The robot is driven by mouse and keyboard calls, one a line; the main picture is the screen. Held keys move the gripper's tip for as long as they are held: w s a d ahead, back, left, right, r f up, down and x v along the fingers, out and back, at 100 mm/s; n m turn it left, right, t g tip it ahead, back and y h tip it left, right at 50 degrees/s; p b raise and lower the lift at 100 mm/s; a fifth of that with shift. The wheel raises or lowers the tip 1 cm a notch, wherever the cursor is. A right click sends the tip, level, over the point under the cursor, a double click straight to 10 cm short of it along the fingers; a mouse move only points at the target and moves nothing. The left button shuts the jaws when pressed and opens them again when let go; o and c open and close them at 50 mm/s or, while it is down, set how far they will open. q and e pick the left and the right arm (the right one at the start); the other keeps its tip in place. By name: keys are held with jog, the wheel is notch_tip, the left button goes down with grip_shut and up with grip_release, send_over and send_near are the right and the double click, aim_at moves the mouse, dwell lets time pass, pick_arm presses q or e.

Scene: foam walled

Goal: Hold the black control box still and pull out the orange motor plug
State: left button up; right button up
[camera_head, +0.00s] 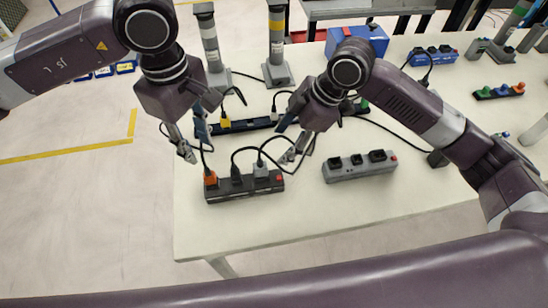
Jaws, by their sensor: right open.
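The black control box (245,192) lies near the front left of the pale table. The orange motor plug (211,179) stands upright in its left end, with a dark cable rising from it. A black plug (237,180) and a grey plug (261,171) stand beside it, with a red button (280,179) at the right end. My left gripper (198,148) is open and empty, above and slightly left of the orange plug. My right gripper (284,143) is open, above and behind the box's right end, apart from it.
A grey box (345,174) with black sockets and a red button lies to the right. A long black strip (245,126) with a yellow plug lies behind. Loose dark cables loop between the grippers and the box. The table front is clear.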

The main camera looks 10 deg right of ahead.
aim_at(265, 175)
jog(key=shift+n+g, duration=0.5)
jog(key=shift+g, duration=0.2)
jog(key=s+a, duration=0.2)
jog(key=s, duration=0.1)
jog(key=s+a, duration=0.1)
jog(key=s, duration=0.1)
jog(key=shift+a, duration=0.1)
jog(key=shift+s+a+f, duration=0.1)
jog(key=shift+a+f, duration=0.05)
jog(key=shift+f, duration=0.05)
jog(key=shift+x, duration=3.55)
jog(key=c, duration=1.4)
